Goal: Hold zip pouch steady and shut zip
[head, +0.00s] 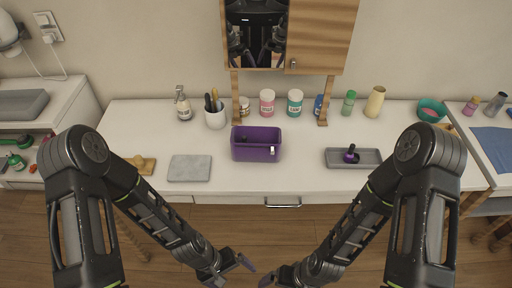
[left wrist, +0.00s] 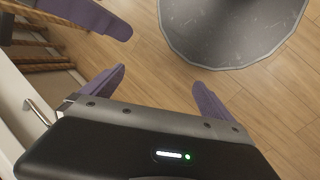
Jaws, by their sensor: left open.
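A purple open-topped box-like pouch (head: 256,152) stands on the white counter near its middle. A small white tab, perhaps the zip pull, shows at its front right. The zip itself is too small to make out. My left gripper (head: 242,264) is in front of the counter, below and apart from the pouch. The left wrist view shows its two purple fingers (left wrist: 158,78) spread with only floor between them. My right gripper (head: 270,280) is close by on the right, also away from the pouch. One of its purple fingers shows; its opening is unclear.
A grey slab (head: 190,168) lies left of the pouch and a grey tray (head: 370,157) with a dark purple item (head: 351,154) lies right. A white cup (head: 216,119), jars and bottles line the back. A wooden mirror cabinet (head: 320,35) hangs above. A drawer handle (head: 283,205) juts in front.

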